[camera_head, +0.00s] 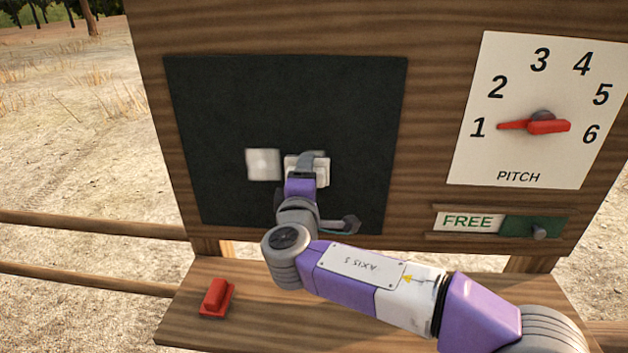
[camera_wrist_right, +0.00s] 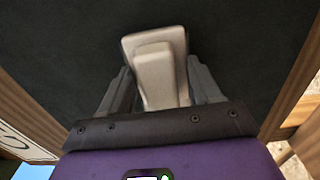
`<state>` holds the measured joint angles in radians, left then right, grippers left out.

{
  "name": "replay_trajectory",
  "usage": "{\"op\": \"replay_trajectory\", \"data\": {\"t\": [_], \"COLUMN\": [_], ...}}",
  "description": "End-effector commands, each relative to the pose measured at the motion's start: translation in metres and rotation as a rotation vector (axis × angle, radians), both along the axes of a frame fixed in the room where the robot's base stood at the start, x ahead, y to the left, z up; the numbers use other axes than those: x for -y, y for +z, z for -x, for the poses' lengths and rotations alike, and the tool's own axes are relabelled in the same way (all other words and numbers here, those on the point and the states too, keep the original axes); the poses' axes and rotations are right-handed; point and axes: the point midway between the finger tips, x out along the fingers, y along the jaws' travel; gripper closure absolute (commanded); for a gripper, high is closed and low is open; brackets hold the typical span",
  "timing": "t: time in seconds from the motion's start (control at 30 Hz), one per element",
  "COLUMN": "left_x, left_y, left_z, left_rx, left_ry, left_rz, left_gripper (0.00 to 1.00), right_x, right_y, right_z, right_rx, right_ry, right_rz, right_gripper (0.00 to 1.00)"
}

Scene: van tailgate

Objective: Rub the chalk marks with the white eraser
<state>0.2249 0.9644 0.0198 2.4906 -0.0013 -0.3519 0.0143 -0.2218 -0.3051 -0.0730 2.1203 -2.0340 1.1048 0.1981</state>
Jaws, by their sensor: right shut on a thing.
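The white eraser (camera_head: 322,172) is at the lower middle of the dark chalkboard (camera_head: 230,100), gripped by its raised handle. In the right wrist view, the eraser (camera_wrist_right: 155,45) sits between the two grey fingers with its flat side toward the board. It looks pressed to the board or very close; I cannot tell which. My right gripper (camera_head: 307,163) is shut on it and hides part of it. A whitish square chalk mark (camera_head: 263,164) lies just left of the eraser. Any marks behind the eraser and gripper are hidden. My left gripper is not in view.
A red block with a handle (camera_head: 216,298) rests on the wooden shelf (camera_head: 190,325) below the board. Right of the board are a white PITCH dial (camera_head: 515,80) with a red pointer and a FREE slider (camera_head: 535,228). Wooden rails (camera_head: 90,222) run at left.

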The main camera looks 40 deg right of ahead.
Motion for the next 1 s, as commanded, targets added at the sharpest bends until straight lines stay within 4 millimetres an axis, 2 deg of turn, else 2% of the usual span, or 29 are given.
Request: {"op": "replay_trajectory", "data": {"t": [0.4,0.63,1.0], "left_x": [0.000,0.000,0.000], "left_y": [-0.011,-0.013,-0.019], "left_z": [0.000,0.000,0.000], "left_rx": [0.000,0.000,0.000], "left_ry": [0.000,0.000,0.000], "left_rz": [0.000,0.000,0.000], "left_gripper": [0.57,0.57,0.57], "right_x": [-0.018,-0.023,-0.042], "right_y": [-0.001,0.000,0.000], "right_z": [-0.025,-0.031,-0.051], "right_rx": [-0.002,-0.001,0.000], "right_ry": [0.000,0.002,0.002], "right_rz": [0.001,0.001,0.000], "right_gripper": [0.61,0.61,0.61]}}
